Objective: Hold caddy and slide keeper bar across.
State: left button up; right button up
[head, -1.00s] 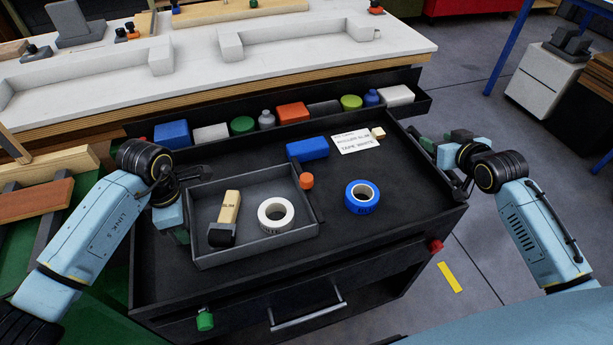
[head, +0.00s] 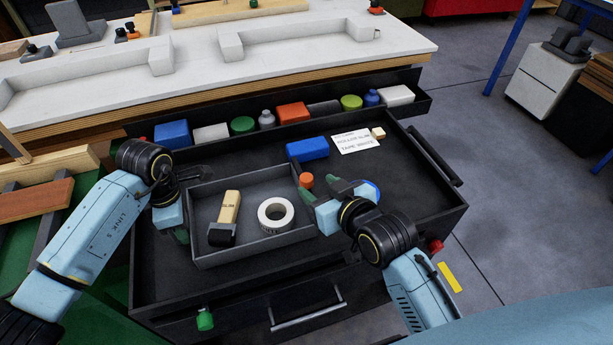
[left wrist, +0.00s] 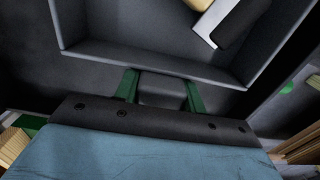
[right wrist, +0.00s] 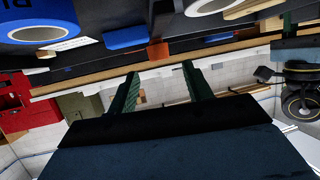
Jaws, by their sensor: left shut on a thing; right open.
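The caddy (head: 205,257) is an open grey tray holding a wooden-handled tool (head: 229,207) and a white tape roll (head: 264,222). My left gripper (head: 182,235) is at its left side; in the left wrist view, the fingers (left wrist: 160,80) are closed on a grey block (left wrist: 162,93) on the caddy's outer wall. The orange knob (head: 306,181) of the keeper bar stands at the caddy's right edge; the dark bar is mostly hidden by my right gripper.
A blue tape roll (right wrist: 40,20) lies right of the caddy, mostly hidden by my right gripper in the head view. A blue block (head: 307,149) and a white printed card (head: 356,141) lie behind. A narrow bin of coloured items (head: 292,112) runs along the back.

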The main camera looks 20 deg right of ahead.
aim_at(307, 179)
jog(key=x, duration=0.6)
jog(key=shift+w+f, duration=0.15)
jog(key=shift+w, duration=0.05)
grip_shut()
